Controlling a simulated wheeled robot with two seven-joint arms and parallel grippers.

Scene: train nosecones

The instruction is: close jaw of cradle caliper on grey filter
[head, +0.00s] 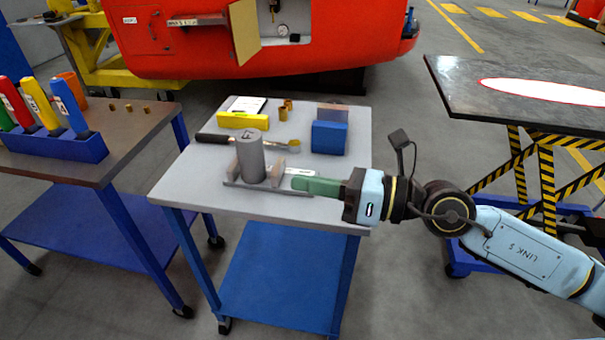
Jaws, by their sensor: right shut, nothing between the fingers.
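The grey filter (251,158) is an upright cylinder with a dark mark on top. It stands in the cradle caliper (268,189), a low grey frame near the front of the grey-topped cart. A brownish jaw block (279,170) rises just right of the filter. A small block also shows at the filter's left side. My right gripper (295,184) has green fingers that are shut and empty. Its tips are just right of the jaw block, over the caliper's right end; I cannot tell whether they touch. My left gripper is not in view.
Behind the caliper on the cart top (185,181) lie a dark-handled tool (213,138), a yellow block (243,120), a blue box (329,137) and small brass rings (294,146). A brown-topped cart (140,123) with coloured bottles stands left. A dark lift table (470,85) stands right.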

